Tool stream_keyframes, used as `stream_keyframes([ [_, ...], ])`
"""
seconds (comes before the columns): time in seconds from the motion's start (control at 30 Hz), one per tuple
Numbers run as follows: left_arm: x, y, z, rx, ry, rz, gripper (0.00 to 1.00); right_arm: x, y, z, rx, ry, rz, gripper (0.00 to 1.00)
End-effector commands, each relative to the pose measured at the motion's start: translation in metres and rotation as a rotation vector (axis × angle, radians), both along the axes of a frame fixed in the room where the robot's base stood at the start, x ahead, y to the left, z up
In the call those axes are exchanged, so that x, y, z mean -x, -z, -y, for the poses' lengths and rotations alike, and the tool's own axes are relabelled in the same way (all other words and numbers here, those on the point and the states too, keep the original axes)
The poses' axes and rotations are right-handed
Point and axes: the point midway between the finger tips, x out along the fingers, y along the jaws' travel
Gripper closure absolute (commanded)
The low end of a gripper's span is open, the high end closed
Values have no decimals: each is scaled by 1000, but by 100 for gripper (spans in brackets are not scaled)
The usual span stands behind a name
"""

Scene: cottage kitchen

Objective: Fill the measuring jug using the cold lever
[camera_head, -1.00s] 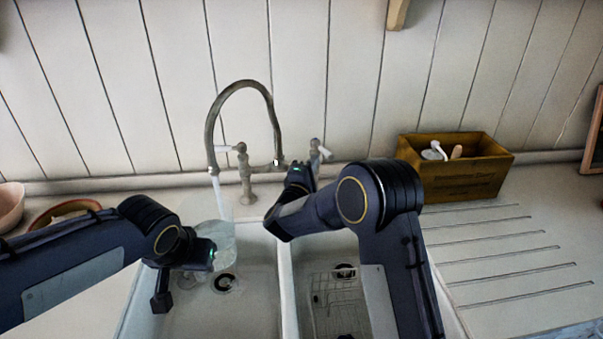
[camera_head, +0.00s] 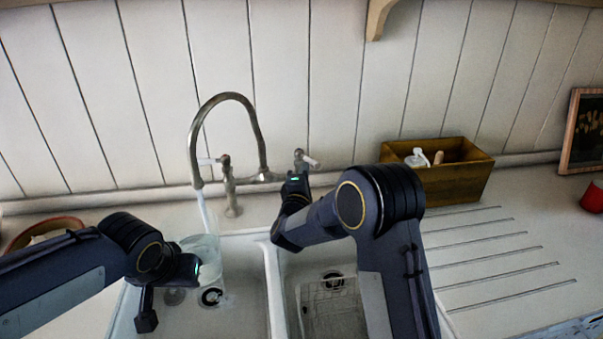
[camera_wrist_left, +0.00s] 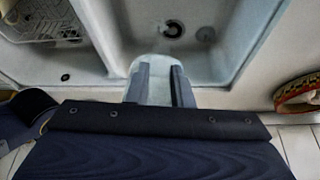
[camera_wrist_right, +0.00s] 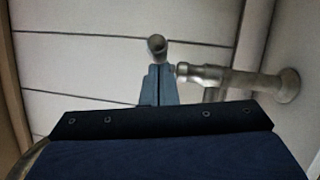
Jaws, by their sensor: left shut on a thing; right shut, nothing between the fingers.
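The clear measuring jug (camera_head: 203,256) is in the left sink basin, under the tap spout (camera_head: 197,180). A stream of water (camera_head: 204,212) runs from the spout into it; its fill level is unclear. My left gripper (camera_head: 193,268) is shut on the jug, which also shows between the fingers in the left wrist view (camera_wrist_left: 156,68). The tap's right lever (camera_head: 309,161) has a white handle. My right gripper (camera_head: 297,176) is shut and empty just below that lever. In the right wrist view its fingertips (camera_wrist_right: 159,68) are close to the lever's end (camera_wrist_right: 157,45); contact is unclear.
The tap's left lever (camera_head: 208,161) points left. A wire rack (camera_head: 330,302) lies in the right basin. A wooden box (camera_head: 455,182) stands on the right counter, beside the grooved drainer. A red-rimmed bowl (camera_wrist_left: 297,93) sits beside the left basin.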

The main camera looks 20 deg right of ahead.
Motion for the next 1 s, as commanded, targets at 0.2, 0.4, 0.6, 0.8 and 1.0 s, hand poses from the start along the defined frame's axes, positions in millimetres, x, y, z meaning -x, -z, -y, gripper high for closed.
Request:
stream_keyframes([
  [0.2, -1, -2, 1, 3, 0, 5, 100, 3, 0, 20, 3, -175, -2, 100],
  [0.4, -1, -2, 1, 3, 0, 5, 100, 1, 0, 37, 2, -362, -3, 100],
  [0.6, -1, -2, 1, 3, 0, 5, 100, -5, 1, 54, 2, -549, -3, 100],
  [0.8, -1, -2, 1, 3, 0, 5, 100, -12, 1, 64, 0, -675, -7, 100],
  [1.0, -1, -2, 1, 3, 0, 5, 100, -20, 1, 73, -1, -676, -6, 100],
])
